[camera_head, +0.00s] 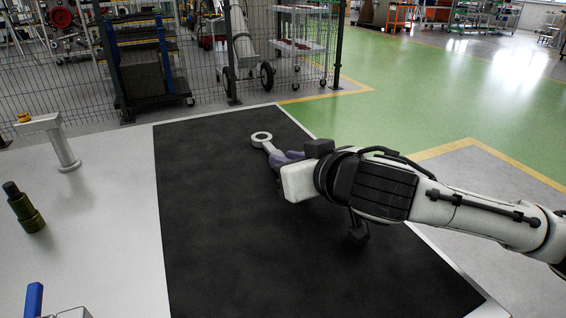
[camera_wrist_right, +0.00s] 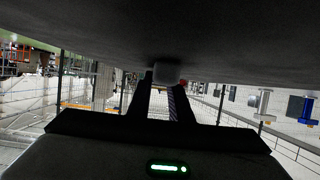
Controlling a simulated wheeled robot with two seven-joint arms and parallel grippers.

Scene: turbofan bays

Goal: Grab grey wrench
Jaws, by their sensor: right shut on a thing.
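The grey wrench (camera_head: 262,138) shows its ring end over the far part of the black mat (camera_head: 215,220) in the head view. The rest of it runs into my right gripper (camera_head: 282,160), which hides its other end. My right gripper is shut on the wrench, its arm coming in from the right. In the right wrist view, the picture looks upside down, and a grey end of the wrench (camera_wrist_right: 166,72) shows at the fingertips (camera_wrist_right: 162,88), close to the dark mat. I cannot tell whether the wrench touches the mat. My left gripper is not in view.
On the white table left of the mat stand a grey post with a crossbar (camera_head: 62,145), a dark green stepped cylinder (camera_head: 25,208) and a blue-handled thing (camera_head: 33,300) at the bottom edge. A wire fence (camera_head: 200,60) and carts stand behind. Most of the mat is bare.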

